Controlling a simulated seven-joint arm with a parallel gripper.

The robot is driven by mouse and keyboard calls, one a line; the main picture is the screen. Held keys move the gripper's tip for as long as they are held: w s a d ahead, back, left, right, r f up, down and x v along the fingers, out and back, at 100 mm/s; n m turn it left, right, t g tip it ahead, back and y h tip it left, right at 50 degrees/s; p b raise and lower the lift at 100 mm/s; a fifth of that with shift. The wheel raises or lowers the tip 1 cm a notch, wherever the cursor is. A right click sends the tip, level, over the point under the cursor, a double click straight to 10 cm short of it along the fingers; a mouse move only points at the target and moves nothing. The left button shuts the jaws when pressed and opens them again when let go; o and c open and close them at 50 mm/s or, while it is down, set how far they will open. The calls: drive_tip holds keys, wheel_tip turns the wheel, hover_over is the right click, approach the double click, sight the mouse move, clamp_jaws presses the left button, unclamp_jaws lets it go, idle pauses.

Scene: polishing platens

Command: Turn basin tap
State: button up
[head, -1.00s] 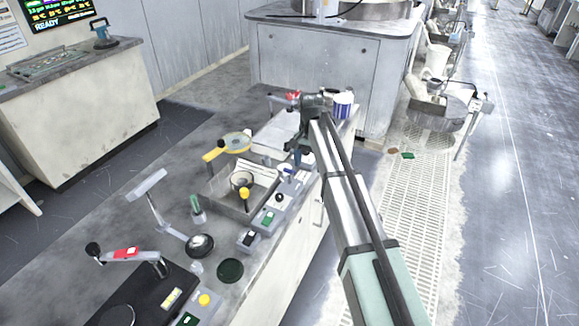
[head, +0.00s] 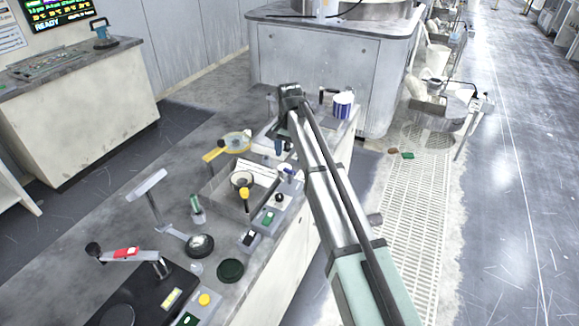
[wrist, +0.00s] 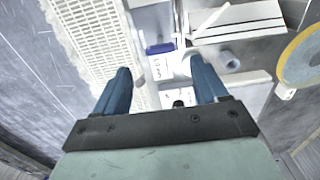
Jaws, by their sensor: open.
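My gripper (head: 283,147) is over the far end of the bench, fingers pointing down, in the head view. The wrist view shows its two blue fingers (wrist: 160,68) spread apart with nothing held. A grey metal basin (head: 436,114) stands on the floor at the right, with a thin dark curved pipe (head: 463,84) above it. I cannot tell whether that pipe is the tap. My gripper is far to the left of this basin. My wrist hides part of the bench's far end, so a tap there cannot be made out.
A floor grating (head: 405,215) and open aisle lie to the right.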

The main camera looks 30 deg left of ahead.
sight(290, 170)
drive_tip(key=shift+f, duration=3.05)
drive_tip(key=c, duration=1.1)
